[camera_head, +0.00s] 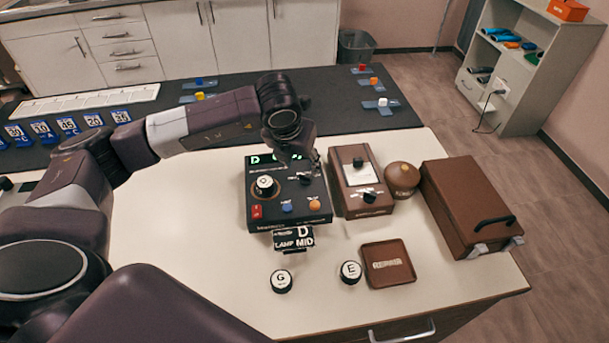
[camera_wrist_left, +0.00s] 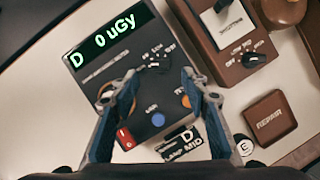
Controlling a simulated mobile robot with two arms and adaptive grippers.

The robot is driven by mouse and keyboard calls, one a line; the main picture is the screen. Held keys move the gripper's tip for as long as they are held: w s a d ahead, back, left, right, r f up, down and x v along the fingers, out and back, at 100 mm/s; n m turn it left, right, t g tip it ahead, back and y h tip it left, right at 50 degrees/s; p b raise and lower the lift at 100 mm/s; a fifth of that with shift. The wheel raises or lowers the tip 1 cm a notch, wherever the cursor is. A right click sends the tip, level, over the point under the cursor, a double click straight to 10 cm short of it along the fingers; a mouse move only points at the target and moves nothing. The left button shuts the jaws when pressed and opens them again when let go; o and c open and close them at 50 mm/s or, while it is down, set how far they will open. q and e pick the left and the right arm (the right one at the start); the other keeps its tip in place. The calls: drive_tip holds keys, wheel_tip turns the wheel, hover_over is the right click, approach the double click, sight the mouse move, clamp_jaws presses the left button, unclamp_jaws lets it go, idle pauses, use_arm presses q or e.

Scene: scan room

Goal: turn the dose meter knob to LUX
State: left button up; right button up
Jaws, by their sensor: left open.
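The dose meter (camera_head: 290,212) is a black box on the white worktop with a green display; in the left wrist view (camera_wrist_left: 92,75) the display reads "D 0 uGy". Its small black selector knob (camera_wrist_left: 157,63) is at the upper right of its face, with small white labels around it that are hard to read. My left gripper (camera_head: 302,160) reaches over the meter's upper right from the left. In the left wrist view it is open (camera_wrist_left: 159,75), its two fingers apart on either side below the knob, nothing between them. My right gripper is not in view.
A brown meter (camera_head: 377,199) with its own knob stands close on the right, then a brown round object (camera_head: 402,178) and a brown case (camera_head: 462,205). A card (camera_head: 292,240), caps marked G (camera_head: 281,281) and E (camera_head: 349,272), and a REPAIR tray (camera_head: 402,251) lie in front.

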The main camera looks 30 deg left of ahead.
sight(305, 175)
use_arm(q)
drive_tip(key=p+x, duration=0.1)
drive_tip(key=x, duration=0.5)
drive_tip(key=shift+w+f+p, duration=0.15)
drive_tip(key=shift+f+p, duration=0.15)
drive_tip(key=shift+p, duration=0.05)
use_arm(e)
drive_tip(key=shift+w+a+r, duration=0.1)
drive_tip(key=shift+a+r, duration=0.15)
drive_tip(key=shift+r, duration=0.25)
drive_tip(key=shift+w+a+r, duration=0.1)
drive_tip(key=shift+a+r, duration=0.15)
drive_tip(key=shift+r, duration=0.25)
use_arm(q)
drive_tip(key=shift+c, duration=0.6)
clamp_jaws()
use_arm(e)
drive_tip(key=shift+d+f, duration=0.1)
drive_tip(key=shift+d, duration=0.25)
